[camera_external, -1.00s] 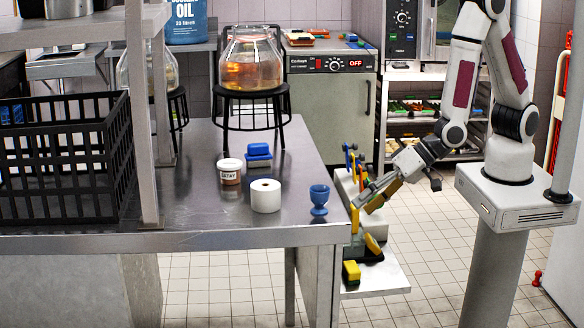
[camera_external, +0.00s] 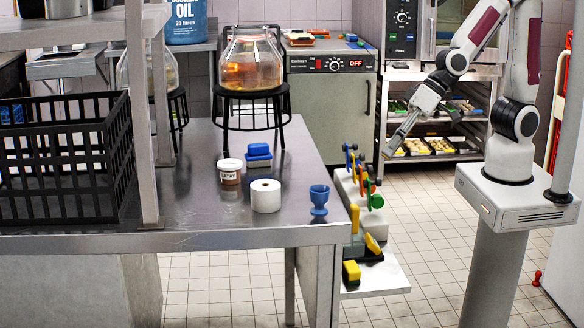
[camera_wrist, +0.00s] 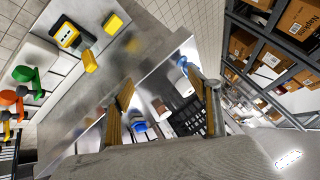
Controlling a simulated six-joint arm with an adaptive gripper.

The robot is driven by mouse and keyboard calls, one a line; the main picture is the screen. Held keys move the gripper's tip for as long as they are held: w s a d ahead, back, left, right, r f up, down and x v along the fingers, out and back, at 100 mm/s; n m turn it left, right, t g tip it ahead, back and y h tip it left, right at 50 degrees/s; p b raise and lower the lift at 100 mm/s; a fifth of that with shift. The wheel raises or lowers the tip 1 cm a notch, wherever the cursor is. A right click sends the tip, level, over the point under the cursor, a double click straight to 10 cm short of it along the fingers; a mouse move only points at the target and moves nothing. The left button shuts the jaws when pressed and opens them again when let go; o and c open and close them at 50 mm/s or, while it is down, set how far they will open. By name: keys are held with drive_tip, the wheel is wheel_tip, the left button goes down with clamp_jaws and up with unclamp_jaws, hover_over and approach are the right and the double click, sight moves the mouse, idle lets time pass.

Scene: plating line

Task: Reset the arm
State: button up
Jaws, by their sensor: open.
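My gripper (camera_external: 393,150) is open and empty in the external view. It is in the air above and to the right of the low shelf with coloured tools, clear of everything. In the wrist view the two fingers of my gripper (camera_wrist: 164,92) are spread apart with nothing held between them. The steel table and its items show in the gap beyond them.
A steel table (camera_external: 200,205) carries a blue egg cup (camera_external: 319,199), a white roll (camera_external: 266,197), a labelled tub (camera_external: 230,172) and a glass jar on a black stand. A low shelf (camera_external: 385,278) beside it holds several coloured tools. Open floor lies below my gripper.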

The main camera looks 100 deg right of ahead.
drive_tip(key=s+d+r+n, duration=0.1)
drive_tip(key=s+d+r, duration=0.2)
drive_tip(key=s, duration=0.3)
drive_tip(key=s+d+r+n+g+h, duration=0.1)
drive_tip(key=s+d+r+n, duration=0.1)
drive_tip(key=s, duration=0.4)
drive_tip(key=s+d+r+n+g+h, duration=0.1)
drive_tip(key=s+d+r, duration=0.3)
drive_tip(key=s+d, duration=0.2)
drive_tip(key=shift+s+d+n, duration=0.15)
drive_tip(key=shift+s+n, duration=0.1)
drive_tip(key=shift+n, duration=0.15)
